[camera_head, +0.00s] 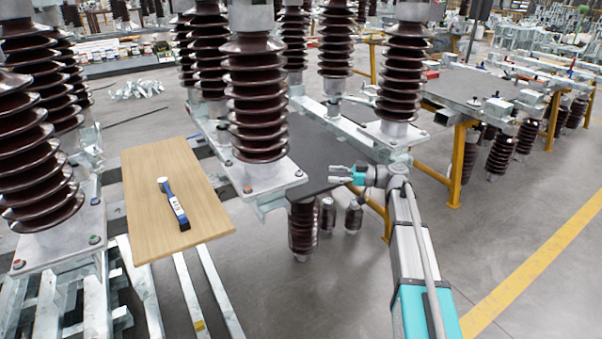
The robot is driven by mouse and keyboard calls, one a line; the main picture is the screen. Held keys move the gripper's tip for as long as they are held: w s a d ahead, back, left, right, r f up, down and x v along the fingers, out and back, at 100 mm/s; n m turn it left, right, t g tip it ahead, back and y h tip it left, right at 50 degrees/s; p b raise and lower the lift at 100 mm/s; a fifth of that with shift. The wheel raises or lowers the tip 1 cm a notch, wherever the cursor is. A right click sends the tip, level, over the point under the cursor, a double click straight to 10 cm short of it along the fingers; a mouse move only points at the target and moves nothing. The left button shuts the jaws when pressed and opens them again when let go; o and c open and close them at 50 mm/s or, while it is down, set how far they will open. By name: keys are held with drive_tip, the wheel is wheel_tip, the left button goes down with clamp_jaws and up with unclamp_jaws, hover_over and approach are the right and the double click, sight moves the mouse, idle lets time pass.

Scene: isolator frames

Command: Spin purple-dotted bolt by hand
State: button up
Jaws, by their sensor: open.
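My gripper (332,174) is open and empty, its fingers pointing left, in the middle of the camera_head view. It appears to the right of the front metal base plate (268,184) under a brown ribbed insulator (256,100). Small bolts sit at the corners of this plate, one with a reddish dot (247,189) at the front left and another (299,173) at the right corner. The dots are too small to tell which bolt is purple-dotted. The fingers look apart from the bolts.
A wooden board (150,235) on the left carries a blue-handled tool (173,203). Left insulator's base plate (60,240) has bolts with red and green dots. Another insulator base (390,132) stands behind my gripper. A yellow-legged table (460,165) is on the right; open floor (510,210) lies in front.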

sight(302, 171)
drive_tip(key=a, duration=1)
drive_tip(key=shift+w, duration=0.2)
drive_tip(key=shift+c, duration=0.3)
clamp_jaws()
